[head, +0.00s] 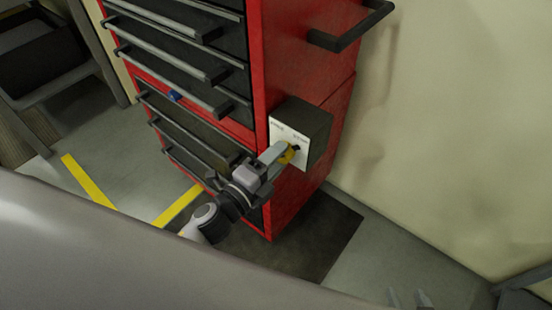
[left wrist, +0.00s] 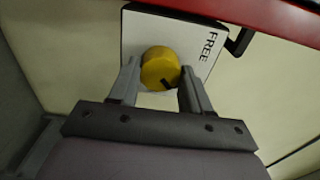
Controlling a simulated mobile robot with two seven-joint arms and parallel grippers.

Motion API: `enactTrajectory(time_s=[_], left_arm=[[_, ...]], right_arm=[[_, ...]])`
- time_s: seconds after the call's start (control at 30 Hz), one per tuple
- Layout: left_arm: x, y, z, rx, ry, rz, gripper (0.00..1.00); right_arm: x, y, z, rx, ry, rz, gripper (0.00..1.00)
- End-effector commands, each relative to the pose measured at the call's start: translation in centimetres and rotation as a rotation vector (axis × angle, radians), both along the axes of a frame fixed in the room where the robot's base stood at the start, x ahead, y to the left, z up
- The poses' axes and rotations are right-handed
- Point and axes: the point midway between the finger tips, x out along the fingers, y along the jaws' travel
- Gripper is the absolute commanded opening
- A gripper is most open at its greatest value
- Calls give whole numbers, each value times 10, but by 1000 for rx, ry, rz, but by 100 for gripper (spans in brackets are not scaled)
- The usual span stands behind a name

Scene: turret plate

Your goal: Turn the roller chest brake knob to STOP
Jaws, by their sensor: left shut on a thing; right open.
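The yellow brake knob (head: 287,154) sits on a white label plate (head: 277,138) on the front of a dark box (head: 305,122) at the side of the red roller chest (head: 300,60). My left gripper (head: 281,153) is shut on the knob, with one finger on each side. In the left wrist view the knob (left wrist: 160,67) shows between the fingers, with a dark mark at its lower right edge. The word FREE reads on the plate (left wrist: 205,62) to its right; STOP cannot be read there. My right gripper (head: 410,298) is open and empty at the bottom edge.
Drawers with long handles (head: 180,55) fill the chest's front. A black side handle (head: 350,28) juts out above the box. A pale wall (head: 450,120) stands at right. A dark mat (head: 320,235) lies below; yellow stripes (head: 87,182) mark the floor.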

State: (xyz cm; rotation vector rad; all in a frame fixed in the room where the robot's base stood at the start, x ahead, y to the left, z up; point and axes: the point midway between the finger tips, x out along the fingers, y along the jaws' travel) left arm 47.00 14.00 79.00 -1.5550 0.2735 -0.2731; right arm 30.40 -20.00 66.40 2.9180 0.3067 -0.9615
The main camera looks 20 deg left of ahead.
Motion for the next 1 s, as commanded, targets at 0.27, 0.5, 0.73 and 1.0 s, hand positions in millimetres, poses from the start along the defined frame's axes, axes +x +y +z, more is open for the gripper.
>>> enactTrajectory(time_s=[0.27, 0.5, 0.73, 1.0], left_arm=[[0, 1, -1, 21, -4, 1, 18], [0, 1, -1, 21, -4, 1, 51], [0, 0, -1, 19, -5, 0, 74], [-8, 3, -1, 17, -4, 1, 74]], right_arm=[[0, 0, -1, -1, 2, 2, 53], [0, 0, -2, -2, 4, 2, 53], [0, 0, -2, -3, 4, 3, 53], [0, 0, -3, -2, 3, 3, 53]])
